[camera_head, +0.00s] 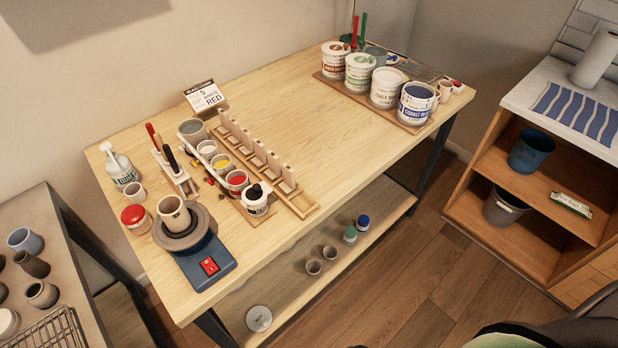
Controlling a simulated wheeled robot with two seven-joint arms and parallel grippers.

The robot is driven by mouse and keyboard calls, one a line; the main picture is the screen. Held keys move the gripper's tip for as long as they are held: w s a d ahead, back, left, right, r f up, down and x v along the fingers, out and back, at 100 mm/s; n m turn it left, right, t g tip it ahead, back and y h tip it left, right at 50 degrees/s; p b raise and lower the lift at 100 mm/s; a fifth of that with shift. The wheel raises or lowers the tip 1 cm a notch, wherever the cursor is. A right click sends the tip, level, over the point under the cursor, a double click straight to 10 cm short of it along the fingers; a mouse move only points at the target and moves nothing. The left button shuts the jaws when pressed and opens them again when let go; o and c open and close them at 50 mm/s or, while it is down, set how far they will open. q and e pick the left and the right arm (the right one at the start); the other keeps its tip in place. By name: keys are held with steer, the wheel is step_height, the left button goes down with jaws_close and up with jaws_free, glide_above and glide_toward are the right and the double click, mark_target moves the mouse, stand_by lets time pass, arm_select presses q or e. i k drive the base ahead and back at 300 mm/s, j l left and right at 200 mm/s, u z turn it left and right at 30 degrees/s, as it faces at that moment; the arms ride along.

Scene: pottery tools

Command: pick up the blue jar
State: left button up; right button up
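A small jar with a blue lid (363,222) stands on the lower shelf of the wooden table, right beside a jar with a green lid (350,235). A larger white tub labelled cobalt blue (416,104), with a blue top, stands at the right end of a row of tubs on the tabletop. A blue-grey pot (25,241) stands on the left side table. The picture does not settle which of these the task calls the blue jar. Neither of my grippers is in view.
The wooden tabletop (318,126) is clear in its middle. A wheel with a blue base (203,262) and a slotted wooden rack (262,155) occupy its left part. Two small cups (314,267) stand on the lower shelf (285,290). A shelf unit (520,232) stands at right.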

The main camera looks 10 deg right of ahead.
mark_target(360, 229)
steer(key=i+l, duration=0.1)
steer(key=l, duration=0.3)
steer(key=i+l+z, duration=0.1)
steer(key=l, duration=0.25)
steer(key=i+l, duration=0.15)
steer(key=l, duration=0.25)
steer(key=i+l, duration=0.15)
steer(key=l, duration=0.2)
steer(key=i+l+z, duration=0.1)
steer(key=l, duration=0.3)
